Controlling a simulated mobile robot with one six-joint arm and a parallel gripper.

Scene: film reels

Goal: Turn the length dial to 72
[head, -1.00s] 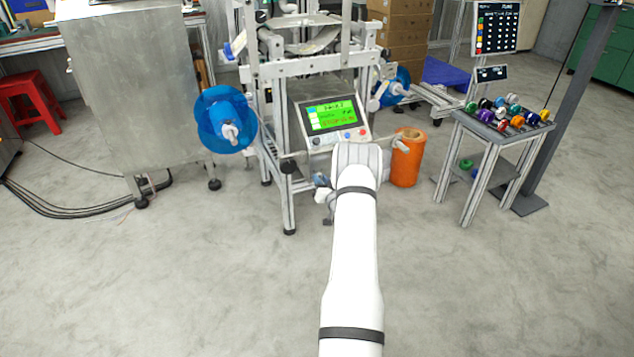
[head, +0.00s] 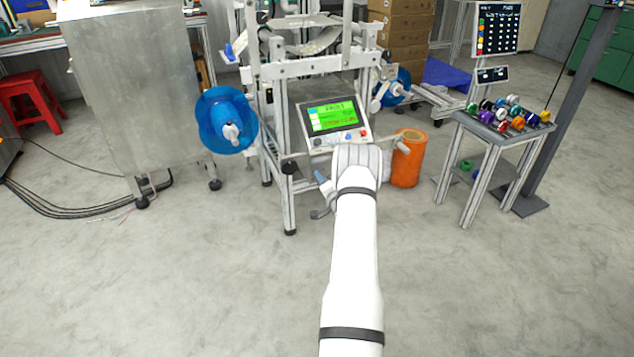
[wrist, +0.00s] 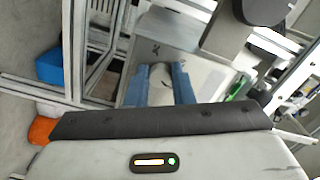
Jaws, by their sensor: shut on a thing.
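The length dial (wrist: 160,92) shows in the wrist view as a pale rounded piece between the two blue fingers of my gripper (wrist: 160,72), in front of a light panel. My gripper is shut on it. Its markings cannot be read. In the head view my arm hides the dial, and only part of the gripper (head: 321,177) shows left of the wrist. The machine's control box has a green-lit screen (head: 333,116), whose small text I cannot read with certainty.
A blue reel (head: 214,113) is on the machine's left side. An orange cylinder (head: 407,170) stands right of my wrist. A small table (head: 480,140) with several coloured reels stands at the right, near a dark post (head: 573,85). The front floor is clear.

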